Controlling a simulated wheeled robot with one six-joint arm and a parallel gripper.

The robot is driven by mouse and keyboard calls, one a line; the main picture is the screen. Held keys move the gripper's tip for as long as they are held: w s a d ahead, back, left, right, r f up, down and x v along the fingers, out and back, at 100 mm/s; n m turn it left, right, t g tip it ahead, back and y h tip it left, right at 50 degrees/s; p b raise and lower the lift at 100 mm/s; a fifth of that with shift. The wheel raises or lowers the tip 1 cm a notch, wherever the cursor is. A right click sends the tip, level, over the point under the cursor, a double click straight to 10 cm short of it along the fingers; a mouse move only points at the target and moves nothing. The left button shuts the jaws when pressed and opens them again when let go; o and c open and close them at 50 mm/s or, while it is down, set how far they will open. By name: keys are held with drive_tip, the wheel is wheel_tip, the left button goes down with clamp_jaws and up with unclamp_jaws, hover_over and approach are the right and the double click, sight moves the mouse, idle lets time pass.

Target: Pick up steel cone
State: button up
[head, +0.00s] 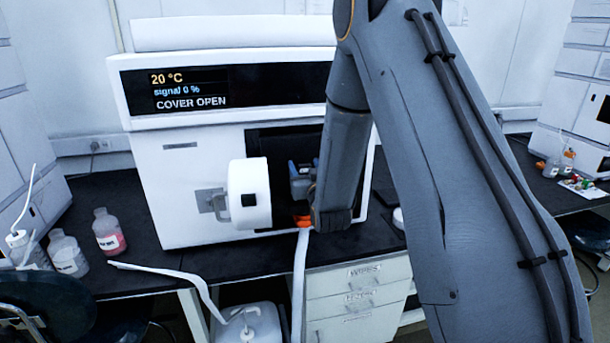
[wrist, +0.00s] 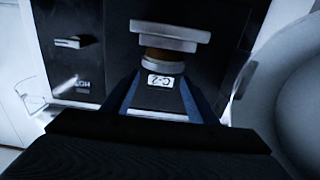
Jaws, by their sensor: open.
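In the wrist view, a small pale grey metal piece with a white "C-2" label (wrist: 161,81) shows just beyond my fingers; it looks like the steel cone, but its full shape is unclear. A brownish part and a grey stepped block (wrist: 168,36) are at its far end. My gripper (wrist: 162,103) is open, its two blue fingers on either side of the near end of this piece. I cannot tell whether they touch it. In the head view, my gripper (head: 303,175) is at the dark opening of the white instrument (head: 190,155); the cone cannot be made out there.
The instrument's display reads "COVER OPEN". Its round white cover (head: 249,193) stands swung out just left of my gripper and also fills the wrist view's right side (wrist: 302,105). Bottles (head: 108,232) stand at the bench's left. A white jug (head: 246,325) is below.

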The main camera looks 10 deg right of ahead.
drive_tip(key=shift+w, duration=0.35)
drive_tip(key=shift+c, duration=0.4)
drive_tip(key=c, duration=1.2)
